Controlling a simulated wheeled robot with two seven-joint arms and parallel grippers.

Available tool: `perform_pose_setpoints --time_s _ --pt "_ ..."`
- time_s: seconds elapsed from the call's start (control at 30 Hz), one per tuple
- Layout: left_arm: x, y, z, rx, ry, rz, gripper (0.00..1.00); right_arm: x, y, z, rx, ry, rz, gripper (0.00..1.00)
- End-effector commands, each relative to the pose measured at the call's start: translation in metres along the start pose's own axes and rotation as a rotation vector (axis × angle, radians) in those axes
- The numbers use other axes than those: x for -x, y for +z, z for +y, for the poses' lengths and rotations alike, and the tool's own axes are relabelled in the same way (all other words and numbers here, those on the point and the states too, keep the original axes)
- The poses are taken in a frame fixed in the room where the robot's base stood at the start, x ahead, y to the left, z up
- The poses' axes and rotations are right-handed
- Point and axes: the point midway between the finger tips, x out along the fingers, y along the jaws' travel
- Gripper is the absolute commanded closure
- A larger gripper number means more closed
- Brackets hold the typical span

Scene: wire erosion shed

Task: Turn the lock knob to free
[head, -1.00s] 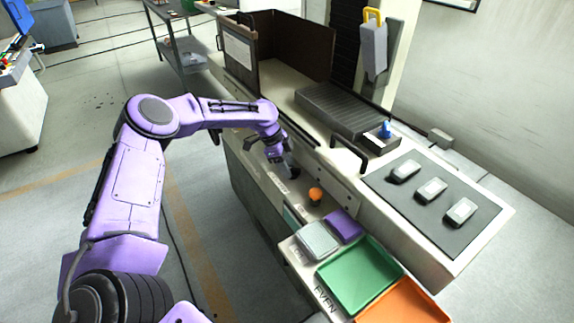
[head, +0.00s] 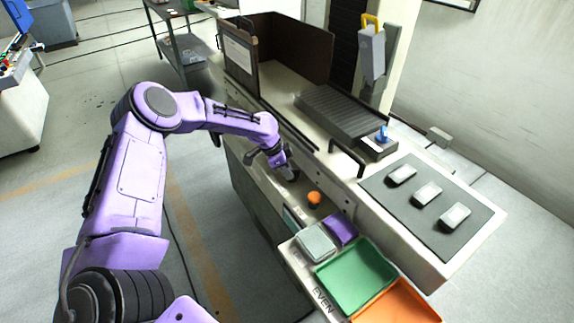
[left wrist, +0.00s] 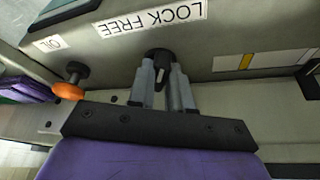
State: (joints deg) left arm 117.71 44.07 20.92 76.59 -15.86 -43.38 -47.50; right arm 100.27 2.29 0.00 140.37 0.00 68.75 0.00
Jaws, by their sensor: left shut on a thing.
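The lock knob (left wrist: 160,57) is a small black knob with a pale mark, on the grey machine panel in the left wrist view. A white label reading LOCK FREE (left wrist: 150,18) appears upside down above it, with LOCK at the right and FREE at the left. My left gripper (left wrist: 166,75) is shut on the knob, its grey fingers on either side of it. The fingers partly hide the knob, so its exact setting is unclear. In the head view my left gripper (head: 287,171) is at the machine's front panel. My right gripper is not in view.
An orange knob (head: 314,199) sits near my left gripper, beside an OIL label (left wrist: 47,44). Green (head: 355,274) and orange (head: 398,302) trays stand at the front. A black bar handle (head: 347,158) projects nearby. Several grey blocks lie on a dark mat (head: 412,208).

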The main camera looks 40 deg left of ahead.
Motion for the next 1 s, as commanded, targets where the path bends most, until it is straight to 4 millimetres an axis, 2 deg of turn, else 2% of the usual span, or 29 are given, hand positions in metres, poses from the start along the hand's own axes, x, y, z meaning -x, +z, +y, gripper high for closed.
perform_pose_setpoints --time_s 0.03,0.4,1.0 --pt "0.006 -0.003 0.001 0.038 -0.018 0.000 1.00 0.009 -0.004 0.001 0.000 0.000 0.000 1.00" --pt "0.004 -0.004 0.006 0.362 -0.155 0.000 1.00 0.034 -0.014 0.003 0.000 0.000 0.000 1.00" --pt "0.000 -0.009 0.012 0.870 -0.368 0.003 1.00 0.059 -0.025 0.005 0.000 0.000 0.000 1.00"
